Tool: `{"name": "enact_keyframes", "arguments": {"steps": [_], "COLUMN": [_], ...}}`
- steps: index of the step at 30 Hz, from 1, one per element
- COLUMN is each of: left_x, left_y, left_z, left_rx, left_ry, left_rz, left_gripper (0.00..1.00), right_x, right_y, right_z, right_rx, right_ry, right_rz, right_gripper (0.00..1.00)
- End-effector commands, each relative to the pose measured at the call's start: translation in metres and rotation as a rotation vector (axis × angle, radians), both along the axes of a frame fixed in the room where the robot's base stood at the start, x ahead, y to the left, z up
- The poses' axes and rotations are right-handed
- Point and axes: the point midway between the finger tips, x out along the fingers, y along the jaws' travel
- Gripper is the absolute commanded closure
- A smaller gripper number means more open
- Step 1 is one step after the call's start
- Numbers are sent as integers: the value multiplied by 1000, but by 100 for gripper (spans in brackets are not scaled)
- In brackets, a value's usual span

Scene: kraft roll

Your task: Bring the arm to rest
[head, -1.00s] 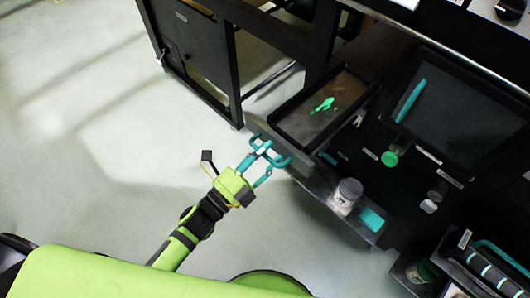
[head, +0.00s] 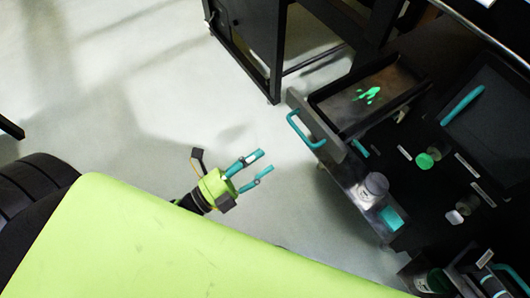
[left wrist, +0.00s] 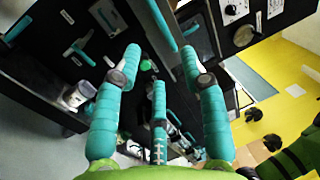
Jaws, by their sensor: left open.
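My left gripper (head: 258,168) is open and empty, with teal fingers, over the bare floor left of the black cabinet. In the left wrist view its fingers (left wrist: 162,60) are spread with nothing held between them. An open drawer (head: 345,118) with a teal handle (head: 304,131) stands out from the cabinet, apart from the gripper. A bright green splash-shaped item lies inside the drawer. My right gripper is not in view.
A grey-white jar (head: 372,188) and a teal block (head: 391,218) are on the cabinet's low ledge. A green round cap (head: 425,161) is near the dark panel (head: 500,120). The light floor (head: 110,110) at left is clear.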

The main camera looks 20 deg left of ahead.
Motion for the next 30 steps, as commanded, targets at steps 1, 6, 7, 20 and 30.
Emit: {"name": "enact_keyframes", "arguments": {"steps": [1, 6, 7, 20, 30], "left_x": [0, 0, 0, 9, -22], "left_y": [0, 0, 0, 11, 73], "left_z": [0, 0, 0, -39, -271], "left_rx": [0, 0, 0, -41, -362], "left_ry": [0, 0, 0, 137, 953], "left_rz": [0, 0, 0, 51, 460], "left_gripper": [57, 57, 57, 57, 57], "right_x": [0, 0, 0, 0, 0], "right_y": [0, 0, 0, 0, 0], "right_z": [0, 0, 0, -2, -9], "right_rx": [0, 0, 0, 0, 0], "right_ry": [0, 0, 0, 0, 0], "right_rz": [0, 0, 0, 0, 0], "right_gripper": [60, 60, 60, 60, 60]}}
